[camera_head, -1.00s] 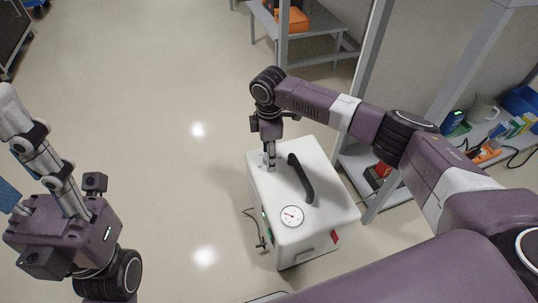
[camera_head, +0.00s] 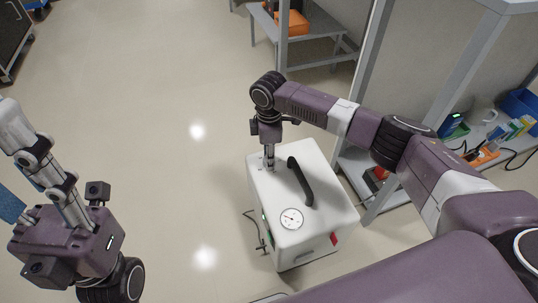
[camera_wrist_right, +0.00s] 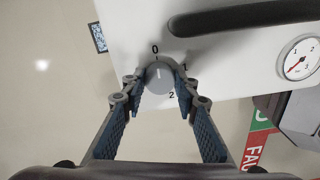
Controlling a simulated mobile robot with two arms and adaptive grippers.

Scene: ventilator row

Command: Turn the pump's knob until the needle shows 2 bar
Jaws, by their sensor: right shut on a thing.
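The pump (camera_head: 322,228) is a white box with a black handle (camera_head: 301,182) on the floor. Its grey round knob (camera_wrist_right: 159,77) has marks 0, 1 and 2 around it; its white line points up near the 0. My right gripper (camera_head: 269,163) comes down from above and is shut on the knob; the wrist view shows its fingers on both sides. The round gauge (camera_head: 291,219) also shows in the wrist view (camera_wrist_right: 299,58); its red needle seems to point down-left, near the low end, too small to read exactly. My left gripper (camera_head: 25,180) is open and empty, partly cut off at the left edge.
A grey shelf frame (camera_head: 371,205) stands close to the pump's right, with boxes and a pitcher (camera_head: 484,110) on its shelf. An orange box (camera_head: 292,21) sits on a rack at the back. A cable lies left of the pump. The floor to the left is clear.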

